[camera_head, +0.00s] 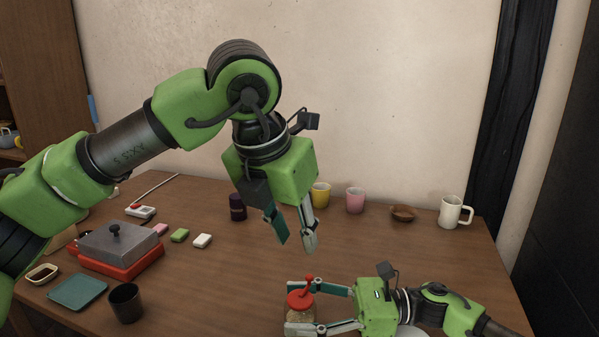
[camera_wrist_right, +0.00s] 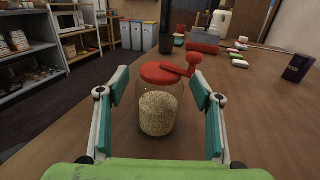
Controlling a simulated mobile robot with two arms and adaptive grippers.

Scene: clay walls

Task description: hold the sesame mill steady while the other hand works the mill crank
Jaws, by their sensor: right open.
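The sesame mill (camera_head: 300,310) is a clear jar of pale seeds with a red lid, standing upright near the table's front edge. It also shows in the right wrist view (camera_wrist_right: 158,112). Its red mill crank (camera_wrist_right: 192,64) is on top, with the knob to the right in that view. My right gripper (camera_head: 291,307) is open, with one finger on each side of the jar; gaps show between the fingers and the glass. My left gripper (camera_head: 297,247) hangs above and behind the mill, pointing down, fingers apart and empty.
A dark purple cup (camera_head: 237,208), yellow mug (camera_head: 320,195), pink mug (camera_head: 355,200), brown bowl (camera_head: 403,213) and white mug (camera_head: 454,212) stand along the back. A red-and-grey box (camera_head: 120,250), teal tray (camera_head: 77,292) and black cup (camera_head: 126,303) are left. The table middle is clear.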

